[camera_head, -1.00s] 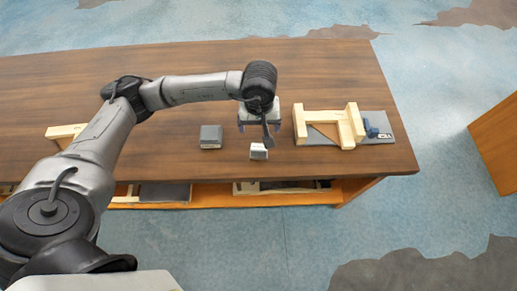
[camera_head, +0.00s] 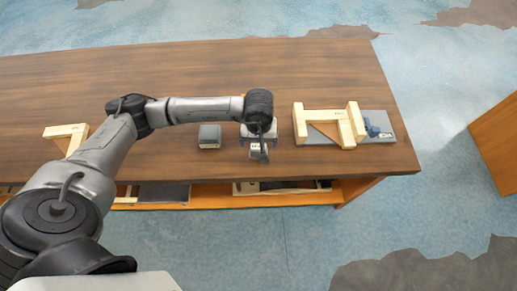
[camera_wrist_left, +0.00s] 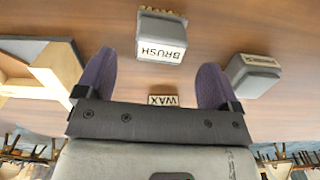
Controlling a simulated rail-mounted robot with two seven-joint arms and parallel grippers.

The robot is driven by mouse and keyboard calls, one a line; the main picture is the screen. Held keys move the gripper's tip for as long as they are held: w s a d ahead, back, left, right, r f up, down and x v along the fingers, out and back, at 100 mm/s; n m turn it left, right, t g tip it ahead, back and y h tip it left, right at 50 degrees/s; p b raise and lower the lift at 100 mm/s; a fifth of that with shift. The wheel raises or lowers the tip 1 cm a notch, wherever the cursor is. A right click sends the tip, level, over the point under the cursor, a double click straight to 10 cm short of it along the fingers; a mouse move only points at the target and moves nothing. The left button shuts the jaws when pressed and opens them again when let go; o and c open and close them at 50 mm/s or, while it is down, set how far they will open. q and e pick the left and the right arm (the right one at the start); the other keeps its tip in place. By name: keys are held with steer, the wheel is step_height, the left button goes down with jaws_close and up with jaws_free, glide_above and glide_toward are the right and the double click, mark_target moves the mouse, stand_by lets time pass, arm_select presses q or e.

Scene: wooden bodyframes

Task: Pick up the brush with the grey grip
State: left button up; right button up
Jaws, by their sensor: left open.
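The brush with the grey grip (camera_wrist_left: 161,35) shows in the left wrist view as a small block, grey on top, with a white label reading BRUSH. In the head view the brush (camera_head: 257,154) is near the table's front edge, partly hidden by my left gripper (camera_head: 258,142). In the left wrist view my left gripper (camera_wrist_left: 155,85) has its two dark fingers spread with nothing held. The brush lies beyond the fingertips, roughly in line with the gap and apart from both fingers. My right gripper is not in view.
A second grey-topped block (camera_head: 209,136) lies left of the brush; it also shows in the wrist view (camera_wrist_left: 255,74). A WAX label (camera_wrist_left: 166,100) shows between the fingers. A wooden frame (camera_head: 330,123) lies on a grey board to the right. The back of the table (camera_head: 180,65) is clear.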

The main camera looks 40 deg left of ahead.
mark_target(259, 146)
arm_select(q)
step_height(259, 146, down, 5)
steer(key=shift+r, duration=0.2)
steer(key=c, duration=1)
